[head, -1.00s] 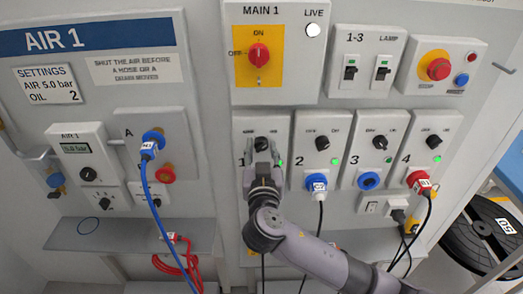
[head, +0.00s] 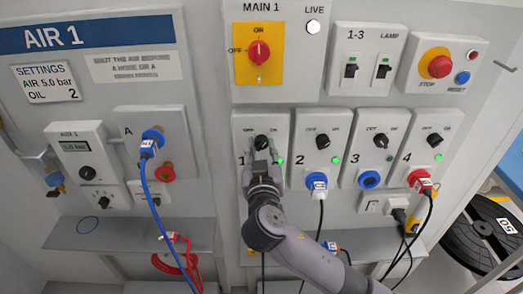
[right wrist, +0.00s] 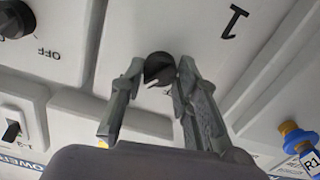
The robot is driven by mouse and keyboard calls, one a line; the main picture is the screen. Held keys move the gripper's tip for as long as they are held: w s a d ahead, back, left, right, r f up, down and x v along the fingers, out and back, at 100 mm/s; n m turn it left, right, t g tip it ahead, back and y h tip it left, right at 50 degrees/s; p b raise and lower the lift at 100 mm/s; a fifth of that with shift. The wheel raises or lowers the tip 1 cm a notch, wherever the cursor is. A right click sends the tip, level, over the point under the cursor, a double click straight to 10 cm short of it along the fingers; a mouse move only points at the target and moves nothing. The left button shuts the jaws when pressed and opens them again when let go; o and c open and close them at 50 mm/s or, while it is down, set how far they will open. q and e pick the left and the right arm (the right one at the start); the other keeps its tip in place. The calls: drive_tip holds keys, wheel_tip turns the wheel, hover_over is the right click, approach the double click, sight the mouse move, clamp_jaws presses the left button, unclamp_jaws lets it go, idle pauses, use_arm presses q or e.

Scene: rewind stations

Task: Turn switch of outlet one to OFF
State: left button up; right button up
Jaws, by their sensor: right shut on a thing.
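The switch of outlet one is a black round knob (head: 262,142) on the panel marked 1 (head: 240,126); a green lamp (head: 281,161) is lit beside it. In the right wrist view the knob (right wrist: 159,67) sits between my fingertips, its white mark toward the lower left of that upside-down view. My right gripper (head: 262,158) reaches up from below and is shut on the knob; it also shows in the right wrist view (right wrist: 157,77). The fingers partly hide the knob's sides. Outlet one's socket is hidden behind my arm. My left gripper is not in view.
Outlet two's knob (head: 323,142) and blue plug (head: 316,181) are close on the right. Outlets three (head: 369,179) and four (head: 419,180) are further right. The red main switch (head: 259,52) is above. A grey shelf (head: 350,243) runs below.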

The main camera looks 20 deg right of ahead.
drive_tip(key=n, duration=0.2)
drive_tip(key=shift+n, duration=0.4)
drive_tip(key=n+p, duration=0.2)
drive_tip(key=n, duration=0.2)
drive_tip(key=shift+r+p, duration=0.15)
drive_tip(key=shift+p, duration=0.25)
drive_tip(key=n+p, duration=0.3)
drive_tip(key=n, duration=0.2)
drive_tip(key=shift+n, duration=0.4)
drive_tip(key=shift+n+p, duration=1.1)
drive_tip(key=shift+n, duration=0.8)
drive_tip(key=shift+f, duration=0.2)
drive_tip(key=o, duration=1.2)
drive_tip(key=shift+c, duration=0.2)
